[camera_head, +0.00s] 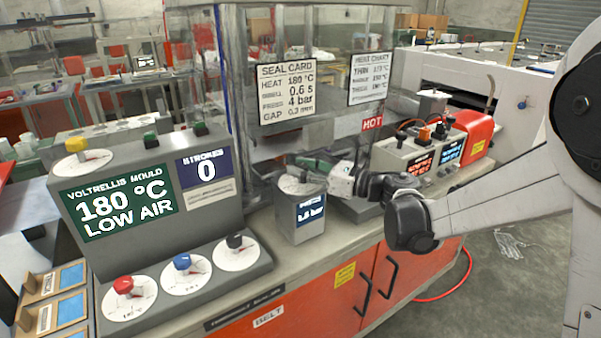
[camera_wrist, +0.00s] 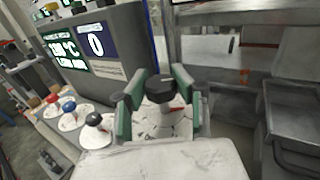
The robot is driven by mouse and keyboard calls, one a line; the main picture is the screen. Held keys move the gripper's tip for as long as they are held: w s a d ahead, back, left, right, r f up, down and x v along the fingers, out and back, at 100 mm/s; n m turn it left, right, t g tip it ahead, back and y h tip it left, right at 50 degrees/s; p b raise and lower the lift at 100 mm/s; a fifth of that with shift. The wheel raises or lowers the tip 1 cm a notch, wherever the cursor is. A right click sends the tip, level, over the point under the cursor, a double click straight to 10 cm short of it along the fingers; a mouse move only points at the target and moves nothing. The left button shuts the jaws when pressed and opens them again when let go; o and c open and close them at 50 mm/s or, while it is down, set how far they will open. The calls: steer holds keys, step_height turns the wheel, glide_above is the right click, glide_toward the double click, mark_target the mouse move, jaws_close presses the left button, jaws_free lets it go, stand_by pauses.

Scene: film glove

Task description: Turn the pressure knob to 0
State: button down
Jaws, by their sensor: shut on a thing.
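The pressure unit (camera_head: 301,217) is a small grey box in the middle of the bench. Its blue display ends in "bar"; the number is too blurred to read. A round white dial is on its top, and a black knob with a red pointer (camera_wrist: 163,92) stands on it in the wrist view. My gripper (camera_head: 303,171) is over this dial, its green fingers on either side of the knob and shut on it. In the head view the fingers largely hide the knob. The pointer is toward the right in the wrist view.
A grey console (camera_head: 125,190) at left reads "180 °C LOW AIR" and strokes 0. Red (camera_head: 124,286), blue (camera_head: 182,262) and black (camera_head: 236,242) knobs sit on its front ledge. A clear-walled press with hanging cards (camera_head: 287,92) stands behind. More control boxes (camera_head: 410,155) stand to the right.

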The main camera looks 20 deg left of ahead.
mark_target(300, 165)
steer(key=n+g, duration=0.2)
steer(key=g, duration=0.1)
steer(key=n+g+b, duration=0.1)
steer(key=n+g, duration=0.1)
steer(key=g, duration=0.2)
steer(key=shift+w+f+n, duration=0.1)
steer(key=shift+n, duration=0.2)
steer(key=n+g+h, duration=0.1)
steer(key=n+g, duration=0.1)
steer(key=g, duration=0.1)
steer(key=n+g+h, duration=0.1)
steer(key=n+g, duration=0.1)
steer(key=g, duration=0.1)
steer(key=shift+h+b, duration=0.3)
steer(key=shift+b, duration=0.1)
steer(key=shift+n+g, duration=0.3)
steer(key=shift+g, duration=0.1)
steer(key=c, duration=1.3)
jaws_free()
step_height(300, 165, up, 10)
steer(key=shift+r, duration=0.1)
